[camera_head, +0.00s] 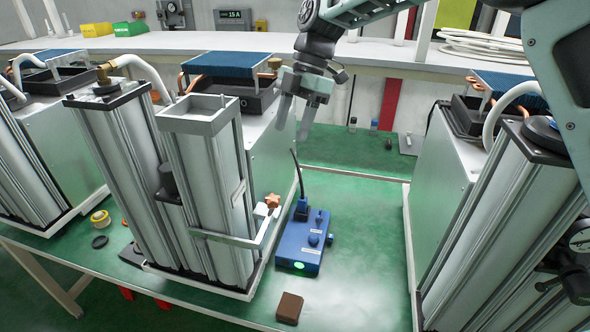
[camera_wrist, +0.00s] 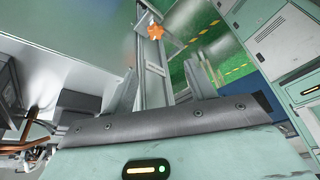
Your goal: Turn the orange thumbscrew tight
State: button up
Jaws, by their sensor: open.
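The orange thumbscrew (camera_head: 273,200) is a small star-shaped knob on the bracket at the right side of the front sieve column (camera_head: 215,175). It also shows in the wrist view, near the top centre (camera_wrist: 155,31). My gripper (camera_head: 296,125) is open and empty, above and slightly right of the thumbscrew, with its fingers pointing down and clear of it. In the wrist view the gripper fingers (camera_wrist: 165,90) stand apart on both sides of a metal rail, with the thumbscrew beyond their tips. Whether the thumbscrew is tight cannot be told.
A blue box (camera_head: 303,243) with a green light and an upright cable stands right of the column. A brown block (camera_head: 289,308) lies near the front edge. Another column unit (camera_head: 490,200) stands at the right. The green bench between is mostly clear.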

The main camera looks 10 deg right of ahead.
jog(key=w, duration=0.1)
jog(key=p, duration=0.7)
send_near(272, 197)
jog(key=shift+n, duration=0.3)
jog(key=x, duration=0.8)
jog(key=shift+s+f, duration=0.15)
jog(key=c, duration=1)
